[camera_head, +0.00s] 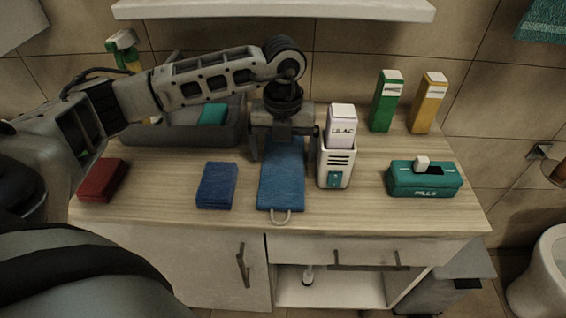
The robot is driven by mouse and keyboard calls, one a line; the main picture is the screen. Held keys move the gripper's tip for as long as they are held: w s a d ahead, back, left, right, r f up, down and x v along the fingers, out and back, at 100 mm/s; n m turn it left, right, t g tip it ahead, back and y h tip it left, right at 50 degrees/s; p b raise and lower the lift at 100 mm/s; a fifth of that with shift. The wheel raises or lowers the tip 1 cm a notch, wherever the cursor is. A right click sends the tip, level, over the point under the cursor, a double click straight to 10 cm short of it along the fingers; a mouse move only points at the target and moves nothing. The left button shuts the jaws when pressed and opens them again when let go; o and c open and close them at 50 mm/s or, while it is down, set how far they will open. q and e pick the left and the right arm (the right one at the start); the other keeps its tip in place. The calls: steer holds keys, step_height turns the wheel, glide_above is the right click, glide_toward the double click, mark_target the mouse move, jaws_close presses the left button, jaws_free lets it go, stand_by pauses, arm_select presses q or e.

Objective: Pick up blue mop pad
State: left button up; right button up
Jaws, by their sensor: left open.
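A long blue pad (282,186) with a pale loop at its front end lies on the wooden counter, its front end at the counter's front edge. My left gripper (282,150) points down over the pad's far end. Its jaws are open, one finger on each side of the pad. The gripper hides the pad's far end, and I cannot tell whether the fingers touch it. A darker blue folded cloth (216,186) lies apart to the left of the pad. My right gripper is not in view.
A white holder (336,166) with a lilac-labelled box stands close to the right of the gripper. A teal pills box (424,180), green carton (386,102) and yellow carton (428,104) stand further right. A red cloth (102,180) and grey bin (170,137) are left. A shelf (275,10) hangs above.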

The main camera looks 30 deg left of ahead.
arm_select(q)
steer(key=shift+f, duration=0.95)
steer(key=shift+c, duration=0.3)
steer(key=c, duration=0.7)
steer(key=shift+r, duration=0.2)
